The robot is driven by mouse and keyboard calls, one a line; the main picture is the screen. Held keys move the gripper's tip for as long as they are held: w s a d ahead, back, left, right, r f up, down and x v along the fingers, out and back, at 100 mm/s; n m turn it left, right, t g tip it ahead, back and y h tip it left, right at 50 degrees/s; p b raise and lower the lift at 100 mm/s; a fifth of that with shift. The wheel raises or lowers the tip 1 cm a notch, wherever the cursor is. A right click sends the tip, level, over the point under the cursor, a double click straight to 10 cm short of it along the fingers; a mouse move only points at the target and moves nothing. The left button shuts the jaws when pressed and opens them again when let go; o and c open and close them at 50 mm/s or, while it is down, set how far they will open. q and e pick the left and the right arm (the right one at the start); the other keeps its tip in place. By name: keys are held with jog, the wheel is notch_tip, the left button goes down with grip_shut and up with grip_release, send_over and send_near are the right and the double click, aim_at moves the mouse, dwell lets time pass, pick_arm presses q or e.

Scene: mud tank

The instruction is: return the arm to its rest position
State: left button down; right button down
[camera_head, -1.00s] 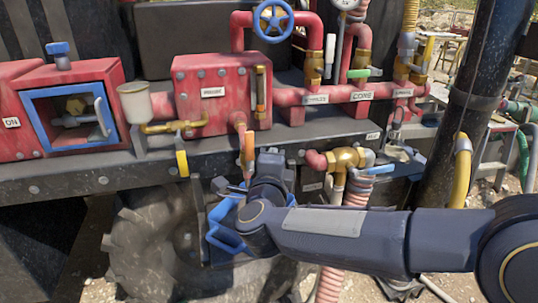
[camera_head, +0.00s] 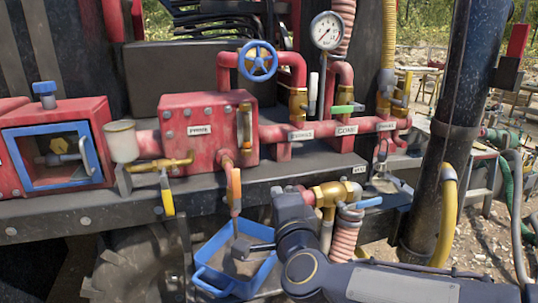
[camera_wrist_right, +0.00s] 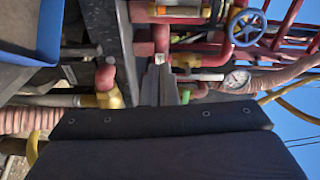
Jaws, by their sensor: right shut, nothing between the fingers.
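My right arm enters the head view from the lower right. My right gripper (camera_head: 243,247) is shut and empty, in front of the machine and over the blue tray (camera_head: 207,279) in that view. I cannot tell whether it touches the tray. In the wrist view the grey fingers of the right gripper (camera_wrist_right: 160,84) lie together, with red pipes beyond them. The blue tray shows there at the upper left (camera_wrist_right: 48,30). My left gripper is not in view.
The machine carries a red box (camera_head: 210,130), a blue handwheel (camera_head: 258,61), a gauge (camera_head: 327,31) and a brass valve (camera_head: 335,193). A ribbed hose (camera_head: 345,235) hangs close to my right arm. A black column (camera_head: 450,140) stands at the right.

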jog(key=s+d+f+n+g, duration=0.6)
jog(key=s+d+f, duration=0.3)
jog(key=s, duration=0.4)
jog(key=s+d+f+n+g, duration=0.5)
jog(key=s+d+f+n, duration=0.2)
jog(key=s, duration=0.6)
jog(key=d+f+p, duration=0.1)
jog(key=d+f, duration=0.1)
jog(key=d, duration=0.1)
jog(key=shift+s+d+f+g, duration=0.2)
jog(key=shift+d+f+g, duration=0.1)
jog(key=shift+g, duration=0.1)
